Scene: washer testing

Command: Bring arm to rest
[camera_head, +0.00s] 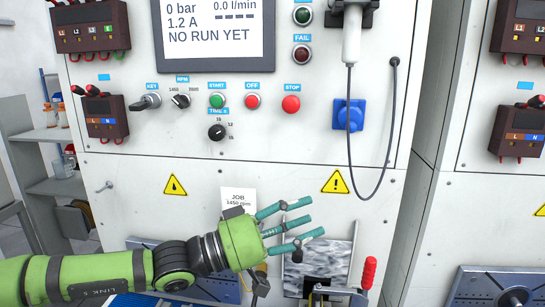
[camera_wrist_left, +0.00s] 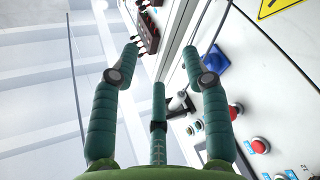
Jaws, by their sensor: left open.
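My left gripper (camera_head: 288,226) is in front of the lower part of the white test panel (camera_head: 130,225) in the head view. Its green arm comes in from the left, low in the picture. Its teal fingers are spread open and point right, with nothing between them. In the left wrist view the open fingers (camera_wrist_left: 158,75) reach up the picture, with the panel to their right. My right gripper is not in view.
The panel carries a key switch (camera_head: 147,102), a green start button (camera_head: 217,101), a red stop button (camera_head: 291,104) and a blue socket (camera_head: 349,114). A black cable hangs at right. A red-handled clamp (camera_head: 369,272) stands below right of the fingers. Shelves (camera_head: 52,160) stand at left.

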